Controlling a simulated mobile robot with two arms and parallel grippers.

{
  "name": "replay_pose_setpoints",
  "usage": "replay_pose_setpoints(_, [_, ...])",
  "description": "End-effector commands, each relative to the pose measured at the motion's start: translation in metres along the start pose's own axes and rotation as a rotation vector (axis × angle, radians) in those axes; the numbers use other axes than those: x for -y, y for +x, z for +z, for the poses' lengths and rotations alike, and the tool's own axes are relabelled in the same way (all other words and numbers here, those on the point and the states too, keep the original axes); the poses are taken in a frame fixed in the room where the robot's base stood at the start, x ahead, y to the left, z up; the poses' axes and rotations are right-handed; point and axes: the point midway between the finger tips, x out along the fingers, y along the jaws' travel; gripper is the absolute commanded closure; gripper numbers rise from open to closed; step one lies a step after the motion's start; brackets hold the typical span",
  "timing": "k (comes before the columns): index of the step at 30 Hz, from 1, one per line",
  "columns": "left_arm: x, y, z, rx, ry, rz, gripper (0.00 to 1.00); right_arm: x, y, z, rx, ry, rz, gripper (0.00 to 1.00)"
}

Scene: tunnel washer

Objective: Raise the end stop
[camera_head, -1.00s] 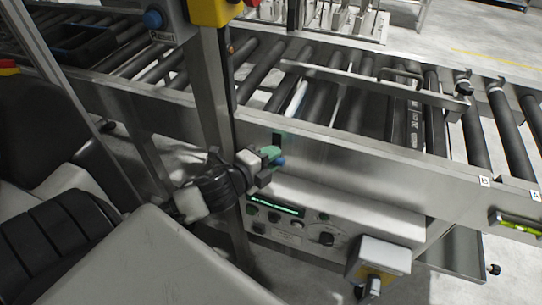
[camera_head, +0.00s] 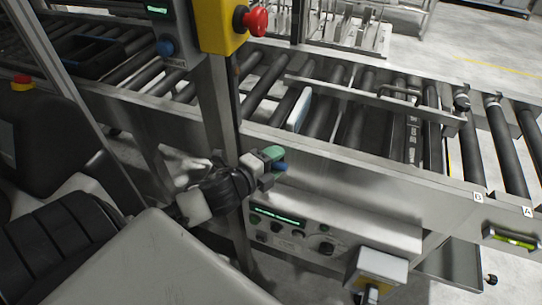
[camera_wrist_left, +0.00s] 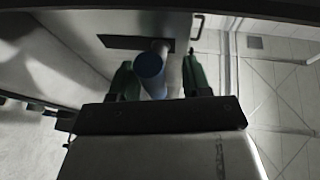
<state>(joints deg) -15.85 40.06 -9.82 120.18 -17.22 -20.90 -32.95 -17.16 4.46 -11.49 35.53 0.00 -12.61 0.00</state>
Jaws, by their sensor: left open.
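The end stop, a pale blue-white plate (camera_head: 299,110), stands upright between rollers behind the conveyor's near side rail, its top showing above the rollers. My left gripper (camera_head: 272,160), with green fingertips, is at the outer face of that rail, just below the plate. A blue round knob (camera_head: 280,168) is at its fingertips. In the left wrist view the open fingers (camera_wrist_left: 158,78) stand either side of the blue knob (camera_wrist_left: 150,66); I cannot tell whether they touch it. A dark slot (camera_wrist_left: 125,42) lies behind the knob. In the head view my gripper hides the slot.
Below the rail is a control panel (camera_head: 292,232) with a green display and dials. A post beside my gripper carries a yellow box (camera_head: 220,25) with a red button (camera_head: 256,20) and a blue Reset button (camera_head: 166,47). A grey-yellow box (camera_head: 380,268) sits lower right.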

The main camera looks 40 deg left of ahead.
Motion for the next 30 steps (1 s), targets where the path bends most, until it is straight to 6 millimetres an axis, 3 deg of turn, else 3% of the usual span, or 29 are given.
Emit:
replay_pose_setpoints(5, [-0.002, -0.012, 0.000, 0.000, 0.000, 0.003, 0.52, -0.001, 0.002, 0.000, 0.000, 0.000, 0.001, 0.58])
replay_pose_setpoints(21, [-0.001, -0.096, 0.000, 0.000, -0.002, 0.001, 0.52, -0.003, 0.012, 0.002, 0.001, 0.000, 0.004, 0.58])
replay_pose_setpoints(30, [0.000, -0.108, 0.000, 0.000, 0.000, -0.001, 0.52, -0.003, 0.013, 0.002, 0.001, 0.000, 0.004, 0.58])
